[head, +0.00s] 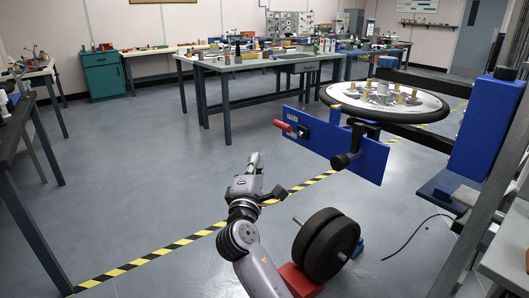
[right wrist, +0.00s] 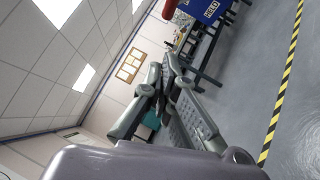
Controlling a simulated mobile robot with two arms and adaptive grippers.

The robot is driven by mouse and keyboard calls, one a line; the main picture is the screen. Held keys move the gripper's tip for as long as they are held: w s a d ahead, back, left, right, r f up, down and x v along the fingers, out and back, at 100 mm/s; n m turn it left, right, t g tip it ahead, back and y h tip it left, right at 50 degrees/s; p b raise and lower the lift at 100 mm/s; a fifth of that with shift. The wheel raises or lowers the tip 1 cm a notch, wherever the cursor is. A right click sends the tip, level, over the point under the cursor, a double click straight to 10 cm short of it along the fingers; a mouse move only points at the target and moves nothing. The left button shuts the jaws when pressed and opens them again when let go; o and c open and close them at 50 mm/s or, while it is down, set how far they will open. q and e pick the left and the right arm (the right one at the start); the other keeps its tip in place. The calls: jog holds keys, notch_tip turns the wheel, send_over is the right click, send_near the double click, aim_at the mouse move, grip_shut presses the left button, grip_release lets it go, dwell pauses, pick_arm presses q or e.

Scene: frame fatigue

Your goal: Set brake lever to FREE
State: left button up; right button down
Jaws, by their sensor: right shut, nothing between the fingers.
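The brake lever, with a red handle (head: 283,126) and a dark pivot, is on the left end of a blue panel (head: 368,160) in the head view. The handle points left and slightly up. In the right wrist view the red handle (right wrist: 170,8) is at the top edge, next to a blue plate (right wrist: 211,10) with a label that reads HOLD. My right gripper (head: 254,163) is shut and empty, pointing up, left of and below the lever and apart from it. Its fingers (right wrist: 168,85) fill the middle of the right wrist view. My left gripper is out of view.
A round disc table (head: 385,101) with small parts stands behind the blue panel. A long workbench (head: 252,63) stands behind. The grey floor left of my right arm is clear, crossed by yellow-black tape (head: 150,257).

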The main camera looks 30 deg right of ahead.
aim_at(290, 129)
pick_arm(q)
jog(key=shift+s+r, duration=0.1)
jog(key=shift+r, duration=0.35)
pick_arm(e)
jog(key=s+d+x, duration=0.2)
jog(key=x, duration=0.9)
jog(key=shift+w+d+r, duration=0.25)
jog(key=shift+w+r, duration=0.05)
jog(key=shift+r, duration=0.15)
pick_arm(q)
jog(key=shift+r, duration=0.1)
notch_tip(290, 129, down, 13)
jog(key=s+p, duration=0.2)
jog(key=p, duration=0.1)
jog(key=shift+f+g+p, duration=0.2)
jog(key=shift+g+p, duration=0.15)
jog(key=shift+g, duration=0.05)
pick_arm(e)
jog(key=shift+d+r+m+g, duration=0.4)
jog(key=shift+d+r+m, duration=0.15)
jog(key=shift+r, duration=0.35)
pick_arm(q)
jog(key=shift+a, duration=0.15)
pick_arm(e)
jog(key=shift+d, duration=0.1)
